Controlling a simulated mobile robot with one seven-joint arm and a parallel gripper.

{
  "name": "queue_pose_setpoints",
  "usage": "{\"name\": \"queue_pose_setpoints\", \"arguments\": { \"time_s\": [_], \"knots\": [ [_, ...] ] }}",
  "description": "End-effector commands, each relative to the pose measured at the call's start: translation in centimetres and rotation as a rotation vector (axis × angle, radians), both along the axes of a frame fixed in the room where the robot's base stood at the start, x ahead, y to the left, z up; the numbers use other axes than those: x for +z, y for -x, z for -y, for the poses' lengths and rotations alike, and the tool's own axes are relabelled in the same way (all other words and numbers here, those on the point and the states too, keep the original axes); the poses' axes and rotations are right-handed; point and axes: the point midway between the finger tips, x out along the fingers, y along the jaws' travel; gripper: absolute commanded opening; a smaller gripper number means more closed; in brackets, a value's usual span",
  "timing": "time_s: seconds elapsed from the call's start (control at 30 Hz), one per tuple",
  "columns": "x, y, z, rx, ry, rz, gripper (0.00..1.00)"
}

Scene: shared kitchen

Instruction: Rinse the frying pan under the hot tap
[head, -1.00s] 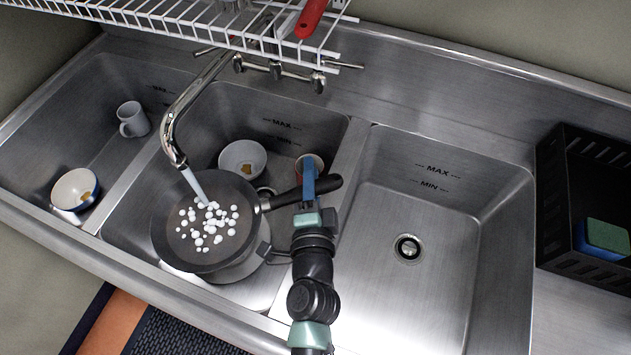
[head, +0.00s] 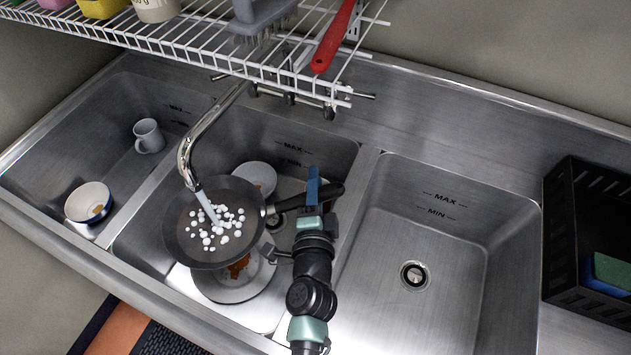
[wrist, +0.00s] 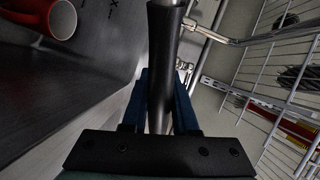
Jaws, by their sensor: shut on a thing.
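The dark frying pan (head: 185,250) is held roughly level in the middle basin, under the curved tap spout (head: 187,160). A stream of water (head: 206,206) falls into it, and white foam-like blobs lie on its inside. My gripper (head: 313,185) is shut on the pan's black handle (head: 333,192), to the right of the pan. In the wrist view the handle (wrist: 164,60) runs between the blue fingers of my gripper (wrist: 160,105). The tap fittings (head: 290,98) behind the basin are partly hidden by the rack; I cannot tell which is hot.
A stained plate (head: 225,293) lies below the pan, and a white bowl (head: 262,172) behind it. A red mug (wrist: 57,18) shows in the wrist view. The left basin holds a mug (head: 147,136) and bowl (head: 82,203). The right basin (head: 450,260) is empty. A wire rack (head: 215,60) hangs above.

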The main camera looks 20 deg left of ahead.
Motion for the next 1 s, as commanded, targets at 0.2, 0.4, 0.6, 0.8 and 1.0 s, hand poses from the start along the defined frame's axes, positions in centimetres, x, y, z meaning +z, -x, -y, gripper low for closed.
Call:
{"name": "queue_pose_setpoints", "arguments": {
  "time_s": [0.2, 0.4, 0.6, 0.8, 1.0],
  "knots": [
    [0.2, 0.0, 0.0, -0.001, -0.005, 0.003, 0.0],
    [0.2, 0.0, 0.0, -0.001, -0.005, 0.003, 0.0],
    [-0.1, 1.0, 0.8, -0.003, -0.005, 0.001, 0.0],
    [-0.1, 3.1, 2.0, -0.002, -0.005, 0.002, 0.0],
    [-0.2, 5.1, 3.2, -0.002, -0.005, 0.001, 0.0]
  ]
}}
